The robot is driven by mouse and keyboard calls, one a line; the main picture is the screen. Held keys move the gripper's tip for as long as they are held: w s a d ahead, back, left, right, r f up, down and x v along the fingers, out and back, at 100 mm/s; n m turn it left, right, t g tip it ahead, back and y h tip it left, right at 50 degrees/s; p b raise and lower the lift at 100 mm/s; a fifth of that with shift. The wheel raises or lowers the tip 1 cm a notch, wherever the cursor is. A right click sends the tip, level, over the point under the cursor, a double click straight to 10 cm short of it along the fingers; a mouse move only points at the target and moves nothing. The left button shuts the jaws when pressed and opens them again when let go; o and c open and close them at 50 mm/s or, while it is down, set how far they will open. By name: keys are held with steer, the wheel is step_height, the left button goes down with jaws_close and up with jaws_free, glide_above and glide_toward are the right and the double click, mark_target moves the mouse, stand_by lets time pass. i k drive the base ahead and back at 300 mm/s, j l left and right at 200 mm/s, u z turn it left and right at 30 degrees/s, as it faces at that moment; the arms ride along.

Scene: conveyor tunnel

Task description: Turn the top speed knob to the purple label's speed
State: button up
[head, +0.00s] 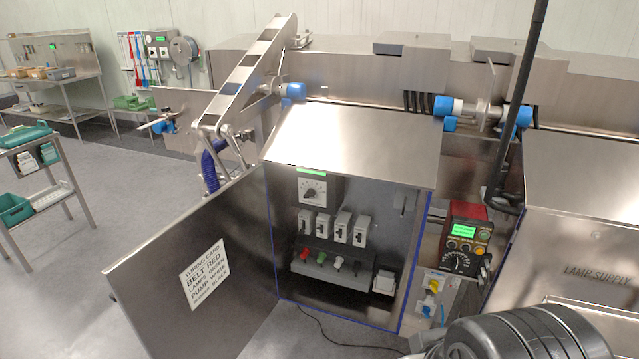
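A dial knob (312,190) with a dark pointer sits on a white square plate at the top of the open steel cabinet. A small green label (311,171) is above it. The dial marks are too small to read. A second dark dial (459,262) is on the red and black control box (468,236) to the right, below a lit green display. I cannot make out a purple label on either. My gripper is not in view; a dark rounded part that looks like my arm shows at the bottom right.
The cabinet door (190,265) stands open to the left, with a wiring card on it. Several breakers (322,224) and coloured plugs are below the dial. A dark vertical pole (525,90) stands at the right. A black cable lies on the floor in front.

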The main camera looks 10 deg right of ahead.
mark_target(310, 193)
steer(key=i+j+z, duration=0.1)
steer(key=i+z, duration=0.15)
steer(key=i, duration=1.3)
